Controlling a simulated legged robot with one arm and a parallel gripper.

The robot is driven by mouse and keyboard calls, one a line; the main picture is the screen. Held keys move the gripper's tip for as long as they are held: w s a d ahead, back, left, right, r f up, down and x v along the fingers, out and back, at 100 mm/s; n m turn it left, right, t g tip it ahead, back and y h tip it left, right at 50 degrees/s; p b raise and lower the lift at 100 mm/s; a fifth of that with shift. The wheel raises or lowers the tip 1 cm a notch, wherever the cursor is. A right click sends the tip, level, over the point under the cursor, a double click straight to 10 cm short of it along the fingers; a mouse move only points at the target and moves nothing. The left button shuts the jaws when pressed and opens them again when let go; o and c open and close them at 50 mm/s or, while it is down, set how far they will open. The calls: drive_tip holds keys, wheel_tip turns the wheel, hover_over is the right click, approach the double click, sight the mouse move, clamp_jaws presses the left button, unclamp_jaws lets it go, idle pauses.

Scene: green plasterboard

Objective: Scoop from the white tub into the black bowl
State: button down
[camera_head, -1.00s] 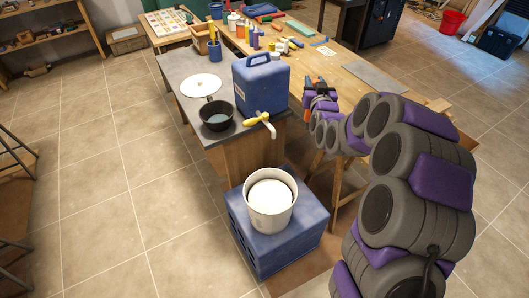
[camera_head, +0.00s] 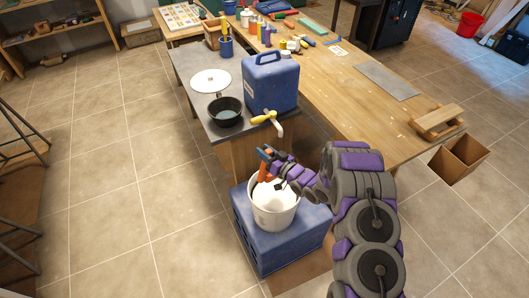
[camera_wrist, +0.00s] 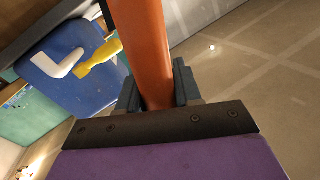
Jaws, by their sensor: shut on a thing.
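The white tub (camera_head: 274,222) stands upright on a blue crate, its mouth open upward and its inside pale. The black bowl (camera_head: 226,112) sits on the grey counter, holding something bluish-grey. My gripper (camera_head: 268,156) is just above the back left of the tub's rim. It is shut on an orange handle (camera_head: 262,172), which also shows between the fingers in the wrist view (camera_wrist: 147,45). The handle slants down to the tub's mouth. Its lower end is too small to make out, and I cannot tell whether it touches the contents.
A blue canister (camera_head: 270,84) with a yellow-handled tap (camera_head: 264,118) stands beside the bowl, its spout close behind my gripper. A white disc (camera_head: 211,81) lies behind the bowl. The blue crate (camera_head: 280,255) bears the tub. Open floor lies to the left.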

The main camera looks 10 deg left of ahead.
drive_tip(key=shift+s+a+f+b, duration=0.15)
drive_tip(key=shift+f+b, duration=0.1)
drive_tip(key=shift+f, duration=0.45)
drive_tip(key=shift+w+a+f+b, duration=0.1)
drive_tip(key=shift+f+b, duration=0.15)
drive_tip(key=shift+f, duration=0.5)
drive_tip(key=shift+s+a+f+b, duration=0.15)
drive_tip(key=shift+f+b, duration=0.1)
drive_tip(key=shift+f, duration=1.2)
drive_tip(key=shift+w+a+f+b, duration=0.1)
drive_tip(key=shift+f+b, duration=0.95)
drive_tip(key=shift+f, duration=1.9)
drive_tip(key=shift+a+f, duration=0.1)
drive_tip(key=shift+f, duration=0.55)
drive_tip(key=shift+a+f, duration=0.3)
drive_tip(key=shift+d, duration=0.1)
